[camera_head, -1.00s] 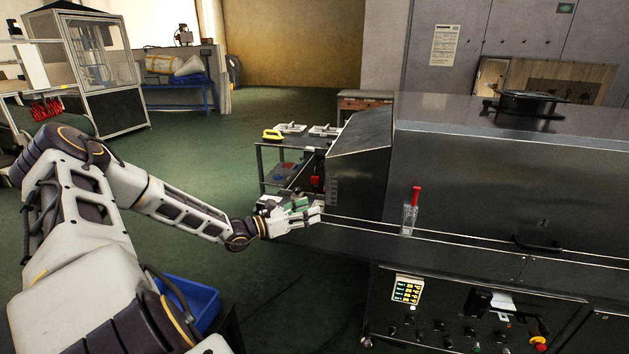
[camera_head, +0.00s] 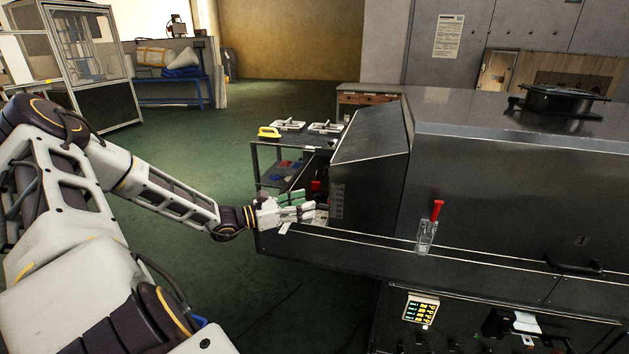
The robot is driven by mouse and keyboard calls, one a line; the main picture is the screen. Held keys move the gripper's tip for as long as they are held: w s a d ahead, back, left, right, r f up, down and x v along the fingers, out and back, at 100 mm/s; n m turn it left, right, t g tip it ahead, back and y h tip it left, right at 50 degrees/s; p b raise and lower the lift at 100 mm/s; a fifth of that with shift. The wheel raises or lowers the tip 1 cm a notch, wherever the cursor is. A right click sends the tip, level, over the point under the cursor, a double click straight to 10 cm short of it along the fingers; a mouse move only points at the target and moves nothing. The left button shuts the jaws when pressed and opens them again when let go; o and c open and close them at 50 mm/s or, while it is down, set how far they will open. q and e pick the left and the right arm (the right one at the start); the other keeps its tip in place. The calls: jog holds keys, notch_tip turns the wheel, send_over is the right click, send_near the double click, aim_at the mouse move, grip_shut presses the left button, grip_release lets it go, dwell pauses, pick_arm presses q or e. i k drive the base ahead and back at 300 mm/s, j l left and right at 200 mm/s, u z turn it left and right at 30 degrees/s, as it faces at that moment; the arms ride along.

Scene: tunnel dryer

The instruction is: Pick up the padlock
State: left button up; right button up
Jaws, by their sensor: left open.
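I cannot make out a padlock for certain. A small red object (camera_head: 316,186) shows just behind my left gripper, by the entry end of the dryer, too small to identify. My left gripper (camera_head: 312,211) is open at the left end of the dryer's front ledge, its fingers pointing right toward the dark housing. Nothing shows clearly between the fingers. A red-handled clear piece (camera_head: 428,231) stands on the dryer's front edge, right of the gripper and apart from it. My right gripper is out of view.
The dryer (camera_head: 480,180) fills the right side, with a lit control panel (camera_head: 421,310) below. A dark cart (camera_head: 262,160) behind the gripper carries white trays (camera_head: 288,125) and a yellow-handled item (camera_head: 269,132). The green floor (camera_head: 230,290) at centre left is clear.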

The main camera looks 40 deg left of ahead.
aim_at(316, 185)
jog(key=i+j, duration=0.2)
jog(key=j, duration=0.15)
jog(key=i+j, duration=0.2)
jog(key=j, duration=0.2)
jog(key=i+j, duration=0.15)
jog(key=j, duration=0.2)
